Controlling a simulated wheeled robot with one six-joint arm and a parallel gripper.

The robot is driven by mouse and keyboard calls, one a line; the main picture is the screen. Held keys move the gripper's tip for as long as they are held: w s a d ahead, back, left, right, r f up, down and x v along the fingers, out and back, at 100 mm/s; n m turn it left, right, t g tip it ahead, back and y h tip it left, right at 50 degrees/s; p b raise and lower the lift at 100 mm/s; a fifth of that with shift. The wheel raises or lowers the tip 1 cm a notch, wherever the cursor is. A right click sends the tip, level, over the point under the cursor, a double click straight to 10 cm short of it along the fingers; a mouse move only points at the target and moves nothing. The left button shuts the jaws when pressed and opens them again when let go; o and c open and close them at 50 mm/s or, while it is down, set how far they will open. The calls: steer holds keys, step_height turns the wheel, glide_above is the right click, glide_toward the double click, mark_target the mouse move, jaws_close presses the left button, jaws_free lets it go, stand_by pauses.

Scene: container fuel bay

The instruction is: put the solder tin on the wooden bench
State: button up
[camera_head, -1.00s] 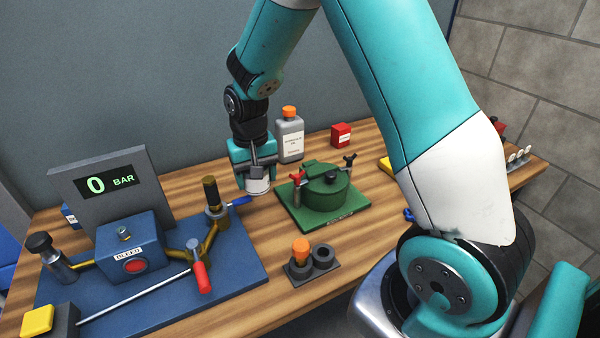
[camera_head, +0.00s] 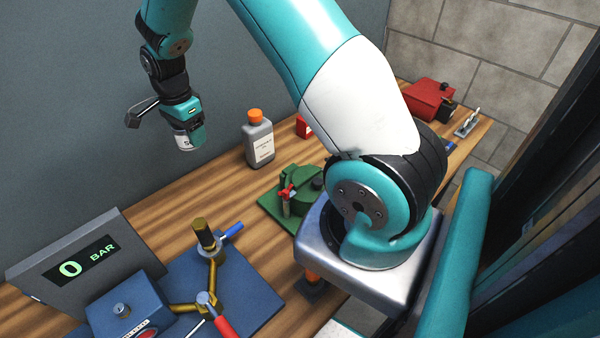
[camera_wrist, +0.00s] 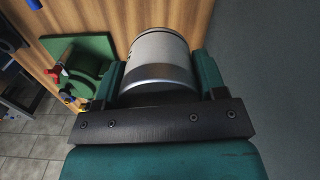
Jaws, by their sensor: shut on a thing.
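The solder tin (camera_head: 183,138) is a small silvery can with a pale label, held in my gripper (camera_head: 190,135). In the wrist view the tin (camera_wrist: 158,62) sits between the two teal fingers, which are shut on its sides. In the head view the gripper and tin appear above the back part of the wooden bench (camera_head: 170,212), near the grey wall. The tin's lower end shows no clear contact with the bench top.
A grey bottle with an orange cap (camera_head: 259,140) stands right of the tin. A green fixture (camera_head: 290,196) is nearer me. A blue valve rig (camera_head: 225,290) with a gauge panel (camera_head: 85,262) is at the lower left. Bare wood lies between the rig and the wall.

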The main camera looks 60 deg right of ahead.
mark_target(211, 187)
steer(key=m, duration=0.1)
steer(key=d+r+m+p, duration=0.1)
steer(key=w+m, duration=0.1)
steer(key=m, duration=0.1)
steer(key=shift+d+r, duration=0.25)
steer(key=shift+r, duration=0.1)
step_height(211, 187, down, 20)
steer(key=b, duration=1.4)
steer(key=shift+f, duration=0.2)
steer(key=shift+r, duration=0.15)
steer(key=o, duration=0.6)
steer(key=shift+f, duration=0.2)
steer(key=shift+c, duration=0.2)
steer(key=o, duration=0.4)
steer(key=shift+o, duration=0.2)
steer(key=shift+r, duration=0.15)
